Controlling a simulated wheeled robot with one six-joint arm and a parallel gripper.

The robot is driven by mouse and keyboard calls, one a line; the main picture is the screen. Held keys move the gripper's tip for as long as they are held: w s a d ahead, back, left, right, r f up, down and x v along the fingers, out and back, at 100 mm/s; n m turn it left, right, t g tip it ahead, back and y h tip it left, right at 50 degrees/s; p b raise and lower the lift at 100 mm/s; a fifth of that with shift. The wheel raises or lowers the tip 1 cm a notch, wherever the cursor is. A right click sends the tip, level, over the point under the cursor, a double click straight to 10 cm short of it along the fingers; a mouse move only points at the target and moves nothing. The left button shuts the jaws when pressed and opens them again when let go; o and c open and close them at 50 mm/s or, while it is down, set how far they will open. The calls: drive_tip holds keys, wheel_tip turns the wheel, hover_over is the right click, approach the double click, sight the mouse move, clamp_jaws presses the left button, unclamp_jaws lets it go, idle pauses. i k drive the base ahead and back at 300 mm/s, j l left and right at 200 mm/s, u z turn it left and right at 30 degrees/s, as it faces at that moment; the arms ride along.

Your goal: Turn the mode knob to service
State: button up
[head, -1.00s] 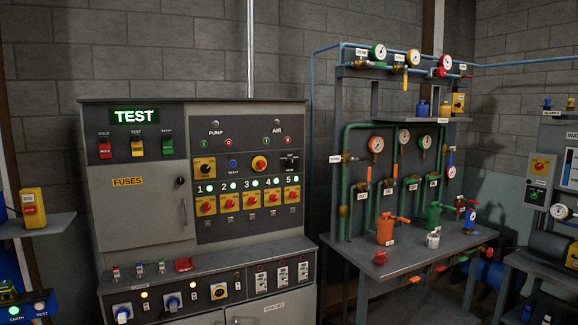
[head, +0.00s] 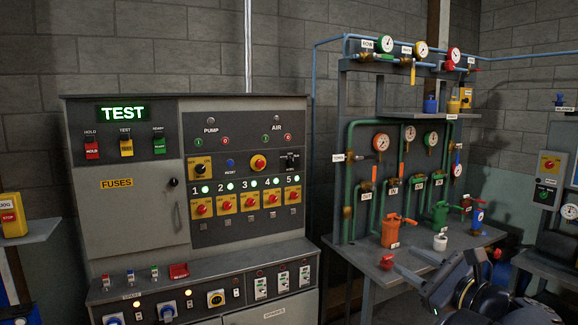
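A grey control cabinet (head: 130,222) stands at the left, its green display (head: 122,112) reading TEST. On its upper right panel is a small black switch (head: 292,161) with markings too small to read. A yellow-and-black rotary knob (head: 216,298) sits on the lower sloping panel, and another (head: 201,168) is higher up. I cannot tell which of these is the mode knob, nor read a service mark. Dark parts of my arm, with my gripper (head: 440,292), show at the lower right, in front of the bench and well apart from the cabinet.
A pipe bench (head: 345,262) with gauges, valves and an orange can (head: 392,232) stands right of the cabinet. A red handle (head: 388,262) lies near its front edge. A yellow stop box (head: 13,215) is at the far left. Space before the cabinet looks clear.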

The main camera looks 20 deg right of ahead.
sight(291, 161)
drive_tip(key=i+l, duration=0.2)
drive_tip(key=i, duration=0.4)
drive_tip(key=i+l, duration=0.15)
drive_tip(key=i, duration=0.45)
drive_tip(key=i+l, duration=0.2)
drive_tip(key=i, duration=0.4)
drive_tip(key=i+l, duration=0.15)
drive_tip(key=i, duration=0.4)
drive_tip(key=i+l+z, duration=0.1)
drive_tip(key=i, duration=0.5)
drive_tip(key=l, duration=0.1)
